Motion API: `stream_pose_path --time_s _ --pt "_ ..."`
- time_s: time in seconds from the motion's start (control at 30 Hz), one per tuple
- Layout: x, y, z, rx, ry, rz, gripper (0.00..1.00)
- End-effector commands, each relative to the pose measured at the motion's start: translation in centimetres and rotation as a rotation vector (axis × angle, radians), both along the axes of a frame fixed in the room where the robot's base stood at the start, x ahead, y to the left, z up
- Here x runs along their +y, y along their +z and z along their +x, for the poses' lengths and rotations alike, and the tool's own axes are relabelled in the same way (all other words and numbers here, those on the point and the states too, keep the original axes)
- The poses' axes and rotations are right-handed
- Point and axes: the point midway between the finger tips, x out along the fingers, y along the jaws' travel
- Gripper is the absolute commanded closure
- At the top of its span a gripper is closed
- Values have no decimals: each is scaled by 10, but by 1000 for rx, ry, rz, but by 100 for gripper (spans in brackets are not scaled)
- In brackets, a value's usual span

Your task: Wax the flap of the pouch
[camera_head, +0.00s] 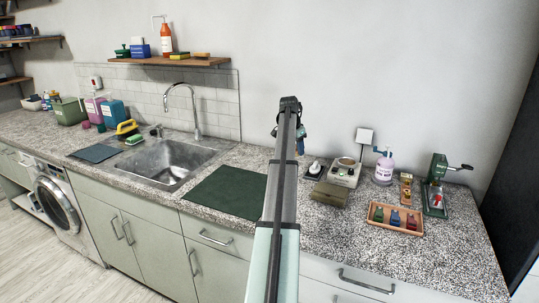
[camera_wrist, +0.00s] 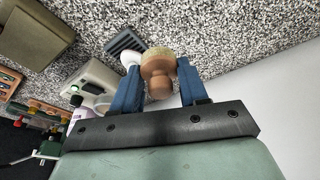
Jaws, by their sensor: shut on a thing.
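The olive pouch (camera_head: 330,194) lies flat on the speckled counter, right of my arm. It also shows at the upper left of the wrist view (camera_wrist: 32,32). My gripper (camera_wrist: 158,68) has blue fingers shut on a round brown wooden piece (camera_wrist: 160,86) with a short knob and a paler tan end. In the head view my gripper (camera_head: 300,140) is mostly hidden by my arm and the held piece cannot be made out. The held piece appears clear of the counter and apart from the pouch.
A dark pad (camera_head: 312,171) with a white-topped item lies behind the pouch. Nearby are a cream device (camera_head: 345,173), a pump bottle (camera_head: 384,169), a wooden tray (camera_head: 410,231) with coloured pieces and a green press (camera_head: 435,186). A green mat (camera_head: 225,193) and sink (camera_head: 165,160) lie left.

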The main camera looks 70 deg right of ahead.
Motion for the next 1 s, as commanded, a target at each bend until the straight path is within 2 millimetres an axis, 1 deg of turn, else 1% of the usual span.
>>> stream_pose_path --time_s 0.03,0.17,0.2,0.4,0.5,0.6,0.7,0.83,1.0 --pt "-14 4 -20 0 -37 -1 81" --pt "-38 12 -65 1 -120 -3 81" --pt "-44 14 -80 2 -146 -4 81" --pt "-71 25 -145 2 -260 -8 81" --pt "-80 29 -170 3 -303 -10 81" --pt "-86 32 -189 4 -334 -11 81" --pt "-89 34 -200 4 -353 -12 81" --pt "-90 34 -207 4 -364 -12 81" --pt "-90 28 -207 4 -365 -12 81"
